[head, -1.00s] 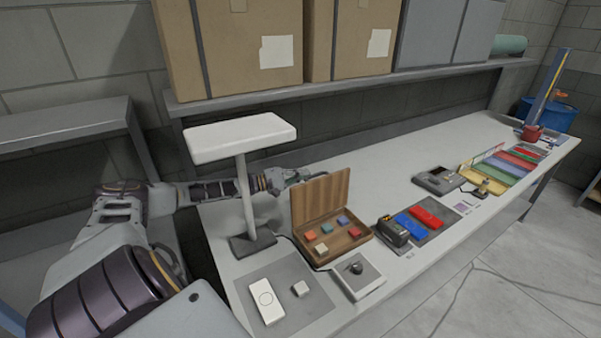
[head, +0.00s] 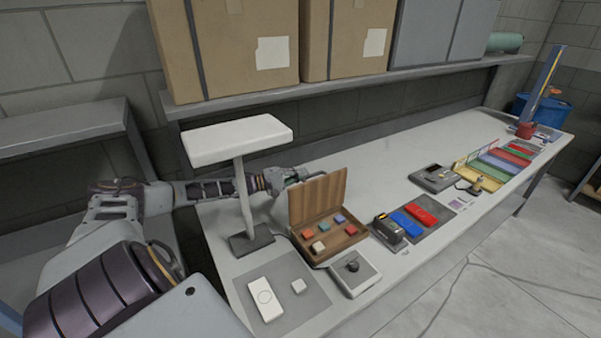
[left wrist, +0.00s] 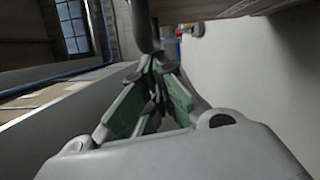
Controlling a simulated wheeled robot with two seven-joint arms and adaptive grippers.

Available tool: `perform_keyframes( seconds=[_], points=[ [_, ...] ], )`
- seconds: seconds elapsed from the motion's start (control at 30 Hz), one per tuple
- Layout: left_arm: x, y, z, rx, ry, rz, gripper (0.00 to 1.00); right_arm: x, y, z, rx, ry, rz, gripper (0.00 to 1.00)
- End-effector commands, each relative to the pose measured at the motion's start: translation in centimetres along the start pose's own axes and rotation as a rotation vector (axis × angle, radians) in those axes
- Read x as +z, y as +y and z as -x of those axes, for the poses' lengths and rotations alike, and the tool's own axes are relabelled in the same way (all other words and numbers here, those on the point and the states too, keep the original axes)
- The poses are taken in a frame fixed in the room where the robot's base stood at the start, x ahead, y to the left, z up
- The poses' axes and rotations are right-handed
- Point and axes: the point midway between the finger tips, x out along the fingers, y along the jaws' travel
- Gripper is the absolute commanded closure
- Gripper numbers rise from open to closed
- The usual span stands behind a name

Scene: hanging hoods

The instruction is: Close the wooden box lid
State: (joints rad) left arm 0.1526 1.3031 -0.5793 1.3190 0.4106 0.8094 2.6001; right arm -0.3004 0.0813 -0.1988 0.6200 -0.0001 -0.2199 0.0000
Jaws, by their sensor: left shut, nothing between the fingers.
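The wooden box (head: 350,240) stands on the table with its lid (head: 318,200) raised steeply at the back edge. Small red, blue, teal and pale blocks lie in its tray. My left gripper (head: 312,174) is behind the lid, near its top edge, and its fingertips are partly hidden by the lid. I cannot tell whether it touches the lid. In the left wrist view its green-padded fingers (left wrist: 152,72) are shut with nothing held. My right gripper is not in view.
A white-topped stand (head: 238,140) rises left of the box, close to my left arm. A grey box with a black knob (head: 354,271) stands in front. A black device (head: 387,229) is to the right. The table behind the lid is mostly clear.

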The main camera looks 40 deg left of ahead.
Motion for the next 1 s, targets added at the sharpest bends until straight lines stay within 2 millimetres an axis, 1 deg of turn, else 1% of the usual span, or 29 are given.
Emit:
perform_keyframes(
  seconds=[0.03, 0.33, 0.73, 0.83, 1.0],
  points=[
    [0.2, 0.3, -0.1, -0.003, -0.001, -0.007, 1.00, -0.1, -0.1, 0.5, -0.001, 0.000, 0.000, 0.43],
    [1.0, 0.5, -0.3, -0.015, -0.001, -0.059, 1.00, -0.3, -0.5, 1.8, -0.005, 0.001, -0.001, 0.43],
    [1.1, 0.3, -0.3, -0.018, -0.001, -0.069, 1.00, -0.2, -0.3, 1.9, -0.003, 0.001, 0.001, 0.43],
    [1.1, 0.3, -0.3, -0.018, -0.001, -0.069, 1.00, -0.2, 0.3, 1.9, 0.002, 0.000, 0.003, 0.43],
    [1.1, 0.3, -0.1, -0.019, -0.001, -0.069, 1.00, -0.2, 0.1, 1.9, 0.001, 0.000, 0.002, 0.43]
  ],
)
